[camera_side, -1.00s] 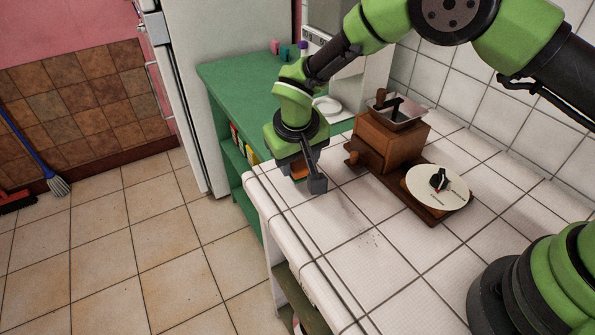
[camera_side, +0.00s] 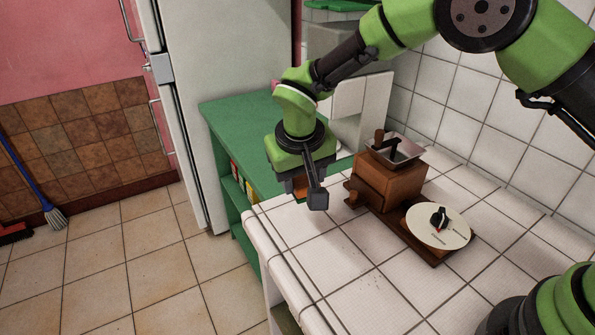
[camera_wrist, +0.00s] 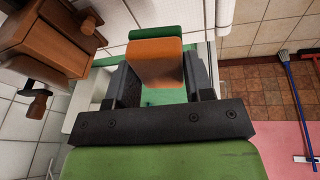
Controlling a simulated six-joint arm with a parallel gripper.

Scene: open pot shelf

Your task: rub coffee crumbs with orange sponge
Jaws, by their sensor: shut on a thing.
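The orange sponge (camera_wrist: 155,62) is held between the two fingers of my gripper (camera_wrist: 160,85) in the wrist view. A green strip shows just beyond it. In the side view my gripper (camera_side: 306,192) is above the near-left end of the white tiled counter (camera_side: 340,262), left of the wooden coffee grinder (camera_side: 390,182). Only a small orange part of the sponge (camera_side: 299,187) shows there, behind the finger. Faint dark coffee crumbs (camera_side: 378,268) lie on the tiles in front of the grinder, right of and below my gripper in the picture.
A dark wooden board (camera_side: 412,235) carries the grinder and a round pale dial plate (camera_side: 438,226) with a black knob. A green shelf unit (camera_side: 235,125) stands beyond the counter's left end. A tiled wall is behind.

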